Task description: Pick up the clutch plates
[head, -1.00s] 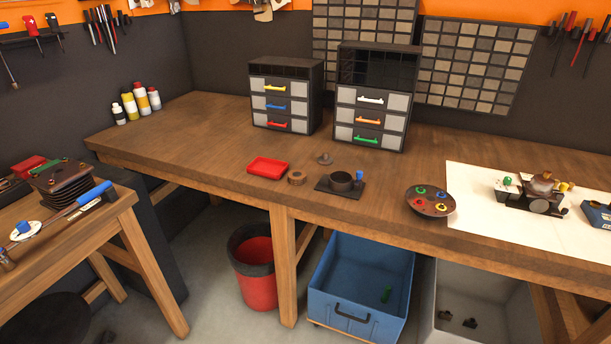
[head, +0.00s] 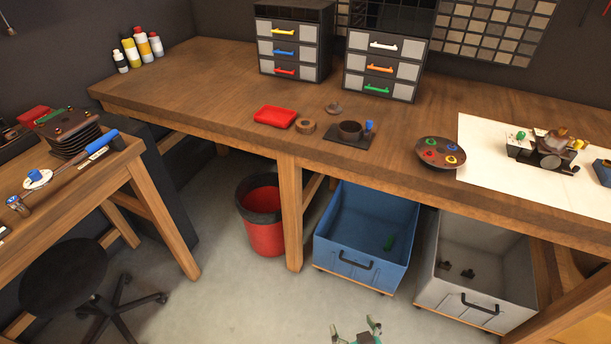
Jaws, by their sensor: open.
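My gripper (head: 355,328) shows at the bottom edge of the head view, low over the floor. Its two fingers are spread apart and nothing is between them. No thing is plainly marked as the clutch plates. A stack of dark plates (head: 76,145) with small coloured knobs on top sits on the left bench. My gripper is well apart from both, below and in front of the benches.
Below stand a red bin (head: 265,228), a blue crate (head: 358,258) and a grey crate (head: 470,292). A black stool (head: 70,275) stands left.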

